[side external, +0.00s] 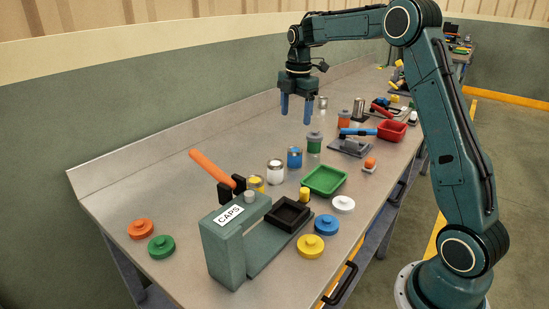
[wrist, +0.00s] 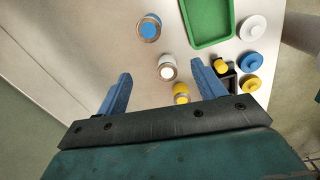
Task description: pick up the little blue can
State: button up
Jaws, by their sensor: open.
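The little blue can (side external: 294,157) stands upright on the workbench in the side view, behind a white can (side external: 275,171) and a yellow can (side external: 256,183) in a row. In the wrist view the blue can (wrist: 149,27) is at the top, its blue top facing up, beyond my fingertips. The white can (wrist: 167,67) shows between the fingertips, and the yellow can (wrist: 181,93) is partly hidden by my gripper. My gripper (side external: 297,110) points down, open and empty, well above the bench. Its two blue fingers (wrist: 160,70) are apart and touch no can.
A green tray (side external: 343,181) lies right of the cans. The caps press (side external: 225,245) with an orange lever (side external: 211,168) stands in front. Loose caps lie around it. A green-lidded jar (side external: 314,143) stands near the blue can. The bench's left side is mostly clear.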

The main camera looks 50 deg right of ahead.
aim_at(295, 149)
jog(key=shift+n+g, duration=0.3)
jog(key=shift+n, duration=0.6)
jog(key=d+f, duration=0.1)
jog(key=w+d+f, duration=0.1)
jog(key=d+f, duration=0.1)
jog(key=shift+w+d+f, duration=0.15)
jog(key=shift+w, duration=0.2)
jog(key=shift+f, duration=0.1)
jog(key=shift+f, duration=4.2)
jog(key=shift+f, duration=2.6)
